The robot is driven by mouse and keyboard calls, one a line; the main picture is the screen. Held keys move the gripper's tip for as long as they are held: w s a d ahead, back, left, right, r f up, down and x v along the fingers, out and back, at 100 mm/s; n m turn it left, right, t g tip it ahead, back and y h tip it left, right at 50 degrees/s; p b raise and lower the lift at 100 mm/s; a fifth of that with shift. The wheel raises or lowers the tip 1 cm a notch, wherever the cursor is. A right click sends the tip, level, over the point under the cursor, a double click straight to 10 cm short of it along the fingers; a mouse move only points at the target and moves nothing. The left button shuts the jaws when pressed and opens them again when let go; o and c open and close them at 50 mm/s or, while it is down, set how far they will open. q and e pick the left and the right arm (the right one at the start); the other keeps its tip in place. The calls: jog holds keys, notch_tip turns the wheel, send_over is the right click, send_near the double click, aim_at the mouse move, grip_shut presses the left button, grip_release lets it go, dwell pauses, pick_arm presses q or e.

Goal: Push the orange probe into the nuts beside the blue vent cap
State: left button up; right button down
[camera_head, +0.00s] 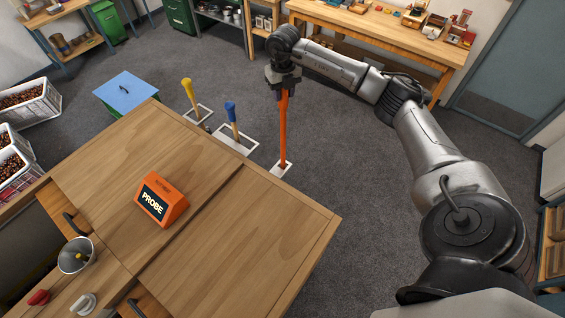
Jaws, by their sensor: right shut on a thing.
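The orange probe (283,135) is a long upright rod beyond the far right edge of the wooden worktop. My right gripper (284,88) is shut on its top end and points down. The probe's lower end is at a small white-edged stand (281,169); whether it touches the stand I cannot tell. Brown nuts (20,97) fill white crates at the left edge. A blue square lid (125,91) with a small dark piece on top stands behind the worktop's far left corner; I cannot tell whether it is the vent cap. My left gripper is out of view.
Yellow-handled (188,92) and blue-handled (231,114) tools stand upright in floor holders left of the probe. The wooden worktop (270,225) carries an orange box marked PROBE (161,200) and a metal cup (75,256). A bench (390,32) stands at the back; grey floor lies between.

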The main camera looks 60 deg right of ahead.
jog(key=shift+r, duration=3.8)
